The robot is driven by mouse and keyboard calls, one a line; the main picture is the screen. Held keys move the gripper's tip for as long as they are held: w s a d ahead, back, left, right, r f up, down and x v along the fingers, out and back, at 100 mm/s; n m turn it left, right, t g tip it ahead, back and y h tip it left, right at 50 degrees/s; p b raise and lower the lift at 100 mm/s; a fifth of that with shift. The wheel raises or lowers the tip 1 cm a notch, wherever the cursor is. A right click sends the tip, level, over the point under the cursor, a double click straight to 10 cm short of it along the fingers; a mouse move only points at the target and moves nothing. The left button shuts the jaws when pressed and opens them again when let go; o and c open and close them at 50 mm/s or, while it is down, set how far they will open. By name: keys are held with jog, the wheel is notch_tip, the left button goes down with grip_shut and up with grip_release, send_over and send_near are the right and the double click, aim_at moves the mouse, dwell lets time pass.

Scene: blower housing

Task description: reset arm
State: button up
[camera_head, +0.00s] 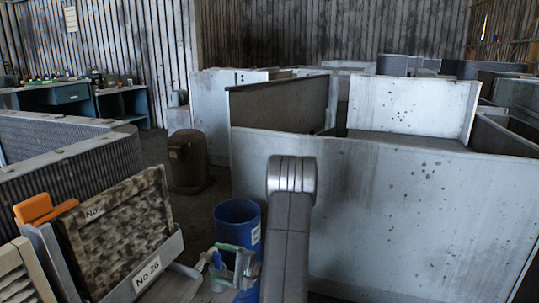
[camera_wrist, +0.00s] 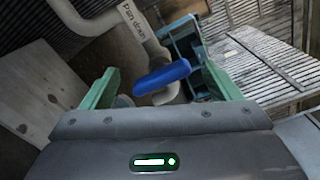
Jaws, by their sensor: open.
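My gripper (camera_wrist: 162,68) shows in the wrist view with its two green fingers spread wide apart. No object is clasped between them. A blue elongated object (camera_wrist: 163,77) shows in the gap, beyond the fingers; I cannot tell its distance or whether anything touches it. In the head view my gripper (camera_head: 232,262) is low in the middle, beside my grey arm link. It partly covers a blue bin (camera_head: 237,213) on the floor.
A pale pipe (camera_wrist: 140,25) labelled "Pan drain" and a slatted surface (camera_wrist: 265,65) show in the wrist view. Large metal panels (camera_head: 380,200) stand on the right. A dirty filter (camera_head: 120,230) and an orange object (camera_head: 35,208) are at left. A dark canister (camera_head: 187,160) stands behind.

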jog(key=m+p, duration=0.2)
jog(key=m, duration=0.1)
jog(key=shift+r, duration=0.25)
jog(key=m+p, duration=0.2)
jog(key=m, duration=0.1)
jog(key=shift+r+p, duration=0.1)
jog(key=shift+p, duration=0.2)
jog(key=shift+w+d+f+m+p, duration=0.1)
jog(key=shift+m+p, duration=1.55)
jog(key=shift+m, duration=0.15)
jog(key=shift+w+f+m+p, duration=0.1)
jog(key=shift+m+p, duration=1.55)
jog(key=shift+m, duration=0.15)
